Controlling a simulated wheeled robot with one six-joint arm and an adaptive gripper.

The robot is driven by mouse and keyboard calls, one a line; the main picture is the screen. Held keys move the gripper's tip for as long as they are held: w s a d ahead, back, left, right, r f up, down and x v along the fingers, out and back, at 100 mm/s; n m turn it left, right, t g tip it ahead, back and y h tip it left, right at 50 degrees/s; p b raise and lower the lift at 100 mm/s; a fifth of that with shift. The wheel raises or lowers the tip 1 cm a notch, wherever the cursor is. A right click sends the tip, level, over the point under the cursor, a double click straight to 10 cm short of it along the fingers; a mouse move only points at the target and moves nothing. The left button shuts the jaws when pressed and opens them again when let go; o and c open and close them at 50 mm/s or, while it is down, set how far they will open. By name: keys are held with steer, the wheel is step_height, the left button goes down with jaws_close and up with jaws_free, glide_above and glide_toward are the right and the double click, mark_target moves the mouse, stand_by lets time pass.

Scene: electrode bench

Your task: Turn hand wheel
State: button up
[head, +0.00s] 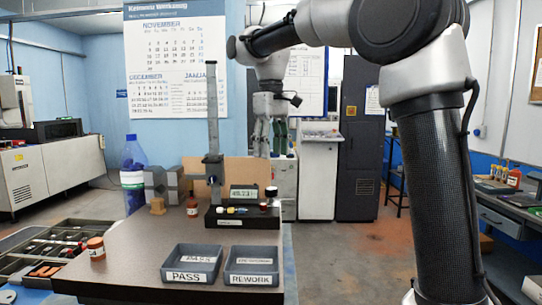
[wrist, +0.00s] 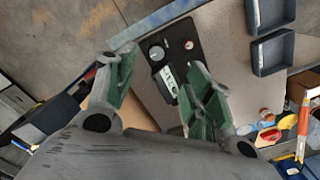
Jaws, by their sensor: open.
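My gripper (head: 271,148) hangs fingers-down in the head view, above and behind the black instrument base (head: 238,217) at the bench's back edge. In the wrist view my gripper (wrist: 160,75) is open, its green-padded fingers apart with nothing between them.
A tall dark column (head: 212,120) rises left of my gripper. PASS (head: 190,266) and REWORK (head: 251,267) trays stand in front of the base. A blue bottle (head: 133,175), a grey block (head: 163,185) and small jars stand left. The bench's middle is mostly clear.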

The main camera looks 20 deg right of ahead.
mark_target(271, 188)
step_height(271, 188, down, 2)
steer(key=n, duration=0.4)
steer(key=shift+f, duration=0.25)
steer(key=shift+w+f+n, duration=0.25)
steer(key=shift+f+n, duration=0.1)
steer(key=shift+n, duration=0.75)
step_height(271, 188, down, 7)
steer(key=shift+w+f, duration=0.1)
steer(key=shift+f, duration=0.1)
steer(key=c, duration=1)
steer(key=shift+m, duration=3)
